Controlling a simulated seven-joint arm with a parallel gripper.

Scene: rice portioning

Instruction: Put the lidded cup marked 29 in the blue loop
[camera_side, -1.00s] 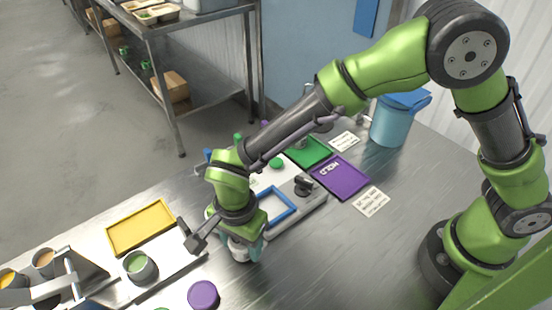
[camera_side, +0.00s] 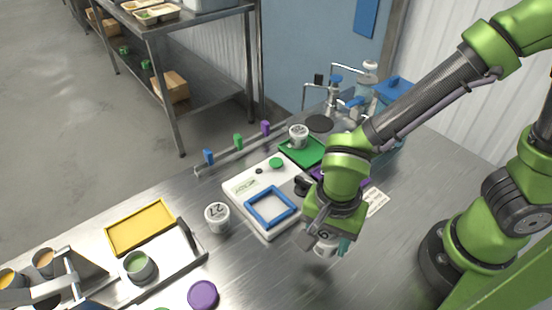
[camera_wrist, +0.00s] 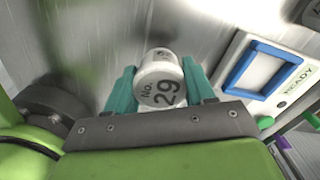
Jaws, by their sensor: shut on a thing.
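The white lidded cup marked 29 (camera_wrist: 160,82) is between the teal fingers of my gripper (camera_wrist: 159,88) in the wrist view, its number facing the camera. My gripper is shut on it. In the side view my gripper (camera_side: 328,240) is to the right of the white scale-like board, with the cup (camera_side: 324,248) partly hidden beneath it. Whether the cup touches the table is hard to tell. The blue loop (camera_side: 249,211) is a square frame lying on the board, left of my gripper, with nothing inside. It also shows at the right of the wrist view (camera_wrist: 233,75), beside the word READY.
A cup marked 27 (camera_side: 217,217) stands left of the board. Another white cup (camera_side: 298,136) stands at the green mat (camera_side: 312,155). A purple mat (camera_side: 318,173) is partly behind my arm. A purple lid (camera_side: 203,295) and a yellow tray (camera_side: 108,236) are at left.

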